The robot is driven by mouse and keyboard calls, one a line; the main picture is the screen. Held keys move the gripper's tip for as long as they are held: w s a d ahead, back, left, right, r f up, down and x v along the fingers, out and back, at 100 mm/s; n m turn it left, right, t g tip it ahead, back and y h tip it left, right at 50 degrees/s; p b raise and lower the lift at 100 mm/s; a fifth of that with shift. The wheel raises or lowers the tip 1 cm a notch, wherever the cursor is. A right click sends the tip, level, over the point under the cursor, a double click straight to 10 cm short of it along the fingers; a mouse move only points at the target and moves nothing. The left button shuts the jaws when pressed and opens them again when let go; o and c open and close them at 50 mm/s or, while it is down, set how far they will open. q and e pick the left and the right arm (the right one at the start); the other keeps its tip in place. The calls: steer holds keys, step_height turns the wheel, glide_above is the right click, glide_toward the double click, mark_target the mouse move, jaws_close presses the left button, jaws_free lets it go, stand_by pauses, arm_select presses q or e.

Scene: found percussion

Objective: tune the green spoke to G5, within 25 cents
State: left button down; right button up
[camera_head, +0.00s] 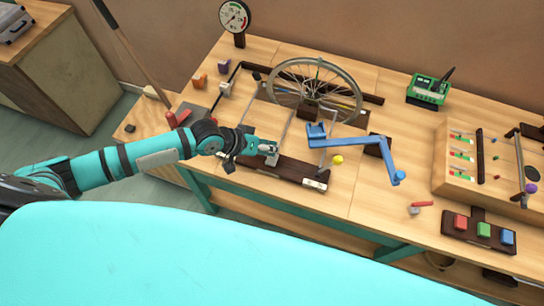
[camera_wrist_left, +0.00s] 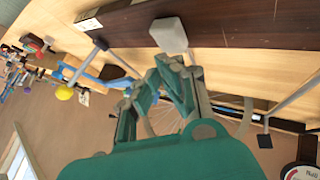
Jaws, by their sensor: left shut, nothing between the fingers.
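The spoked wheel (camera_head: 362,98) stands in a dark stand toward the back of the bench in the head view. A thin green spoke (camera_head: 318,70) shows in its upper part. My left gripper (camera_head: 274,149) is shut and empty, in front of the wheel, over a dark wooden bar (camera_head: 297,175) near the bench's front edge. In the left wrist view the shut fingertips (camera_wrist_left: 168,62) are close to a pale grey block (camera_wrist_left: 168,35) on that bar; I cannot tell whether they touch. Part of the wheel shows faintly behind the fingers. My right gripper is not in view.
A blue crank arm (camera_head: 352,142) and a yellow knob (camera_head: 338,160) are right of the gripper. A round dial (camera_head: 235,17) stands at the back. A green device (camera_head: 428,92), a slider board (camera_head: 450,185) and a coloured-button box (camera_head: 479,243) are at right.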

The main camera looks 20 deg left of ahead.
arm_select(q)
steer(key=shift+f, duration=0.4)
steer(key=shift+f+b, duration=0.4)
steer(key=shift+f, duration=0.15)
stand_by(0.8)
steer(key=shift+r, duration=0.15)
steer(key=shift+r+p, duration=0.85)
steer(key=shift+p, duration=0.2)
step_height(320, 180, up, 5)
steer(key=p, duration=0.5)
steer(key=shift+r, duration=0.1)
stand_by(1.9)
